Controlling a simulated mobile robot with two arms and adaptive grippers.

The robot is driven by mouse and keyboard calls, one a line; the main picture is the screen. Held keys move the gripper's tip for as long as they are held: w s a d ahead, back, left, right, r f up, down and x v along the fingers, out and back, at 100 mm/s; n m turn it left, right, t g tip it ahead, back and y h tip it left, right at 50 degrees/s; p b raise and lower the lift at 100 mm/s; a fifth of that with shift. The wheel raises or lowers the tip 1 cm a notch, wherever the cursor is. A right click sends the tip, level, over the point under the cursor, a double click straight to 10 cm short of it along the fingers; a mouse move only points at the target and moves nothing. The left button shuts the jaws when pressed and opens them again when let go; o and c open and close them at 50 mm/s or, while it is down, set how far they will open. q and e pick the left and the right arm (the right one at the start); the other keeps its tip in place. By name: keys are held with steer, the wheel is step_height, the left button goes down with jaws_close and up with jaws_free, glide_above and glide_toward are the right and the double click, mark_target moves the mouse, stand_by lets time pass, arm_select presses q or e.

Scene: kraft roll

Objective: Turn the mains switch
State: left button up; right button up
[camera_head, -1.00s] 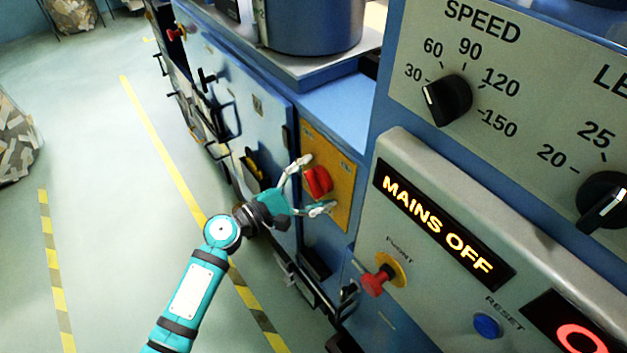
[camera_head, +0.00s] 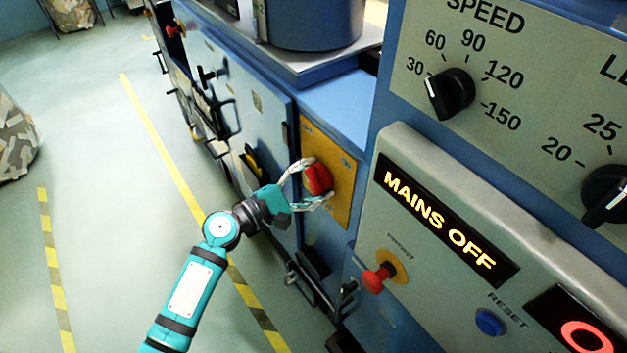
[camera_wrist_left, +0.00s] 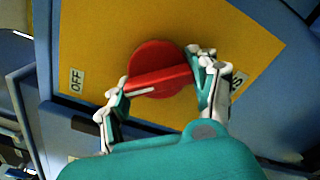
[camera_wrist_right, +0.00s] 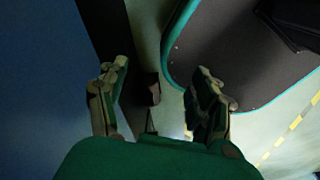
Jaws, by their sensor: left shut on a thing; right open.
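The mains switch (camera_head: 318,178) is a red rotary knob on a yellow plate (camera_head: 341,203) on the blue cabinet side. In the left wrist view the red knob (camera_wrist_left: 158,78) has a raised bar with a white line that points left, toward the OFF label (camera_wrist_left: 76,82). A second label at the right is partly hidden by a finger. My left gripper (camera_head: 318,183) is shut on the knob, one finger at each end of its bar. My right gripper (camera_wrist_right: 160,95) is open and empty, seen only in the right wrist view.
A lit display (camera_head: 435,219) reads MAINS OFF. Below it are a red push button (camera_head: 378,278) and a blue reset button (camera_head: 489,322). A speed dial (camera_head: 450,93) sits above. Cabinet handles (camera_head: 215,110) stick out at left. The floor at left is open.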

arm_select(q)
steer(key=m+b, duration=0.3)
steer(key=shift+f, duration=0.2)
steer(key=m+b, duration=0.4)
steer(key=m, duration=0.1)
steer(key=shift+r, duration=0.15)
steer(key=m+b, duration=0.3)
steer(key=m, duration=0.2)
steer(key=shift+r+b, duration=0.1)
steer(key=shift+b, duration=0.2)
steer(key=shift+r+m+b, duration=0.15)
steer(key=shift+m+b, duration=0.95)
steer(key=shift+m, duration=1)
steer(key=o, duration=1.2)
steer(key=shift+c, duration=0.2)
steer(key=shift+r, duration=0.15)
steer(key=v, duration=1.2)
